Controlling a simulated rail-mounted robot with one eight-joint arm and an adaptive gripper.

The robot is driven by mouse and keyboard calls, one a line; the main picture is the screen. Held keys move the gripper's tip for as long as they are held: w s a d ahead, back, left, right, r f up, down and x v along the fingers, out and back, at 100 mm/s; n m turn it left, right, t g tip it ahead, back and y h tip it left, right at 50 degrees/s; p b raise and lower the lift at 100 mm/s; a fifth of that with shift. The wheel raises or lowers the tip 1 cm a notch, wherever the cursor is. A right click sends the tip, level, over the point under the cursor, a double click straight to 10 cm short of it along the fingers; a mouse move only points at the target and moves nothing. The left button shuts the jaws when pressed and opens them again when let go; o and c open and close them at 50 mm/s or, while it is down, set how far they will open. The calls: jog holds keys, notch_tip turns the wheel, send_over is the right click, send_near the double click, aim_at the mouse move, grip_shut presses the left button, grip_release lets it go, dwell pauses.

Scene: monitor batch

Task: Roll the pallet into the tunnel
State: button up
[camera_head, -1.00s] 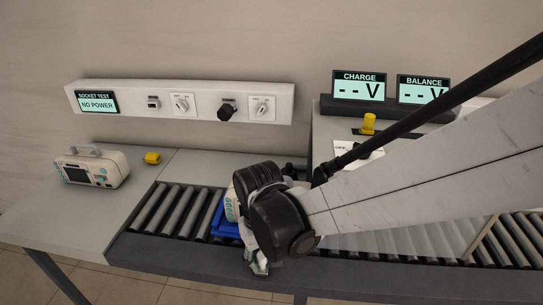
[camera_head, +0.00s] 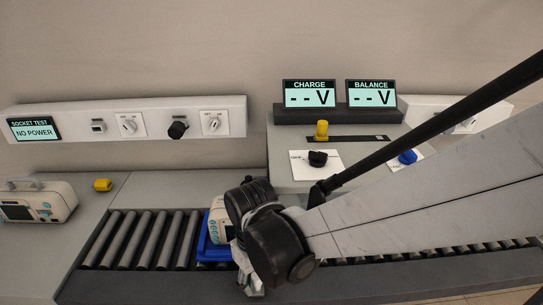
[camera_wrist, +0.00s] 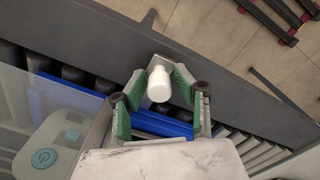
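The blue pallet (camera_head: 209,250) lies on the rollers left of my wrist and carries a white monitor (camera_head: 222,222); my arm hides much of both. In the wrist view, a blue edge of the pallet (camera_wrist: 165,125) shows beyond the fingers, and the monitor's corner (camera_wrist: 60,140) is at lower left. A white round-ended handle (camera_wrist: 159,84) stands at the pallet's edge. I cannot make out the tunnel clearly; a see-through panel (camera_wrist: 45,105) shows at left in the wrist view.
A roller conveyor (camera_head: 140,240) runs left to right with a dark front rail. A second monitor (camera_head: 38,201) and a yellow piece (camera_head: 102,184) are on the left table. A raised console with CHARGE (camera_head: 309,94) and BALANCE (camera_head: 371,94) displays stands behind my arm.

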jog(key=shift+o, duration=0.7)
notch_tip(320, 180, up, 12)
jog(key=shift+c, duration=0.4)
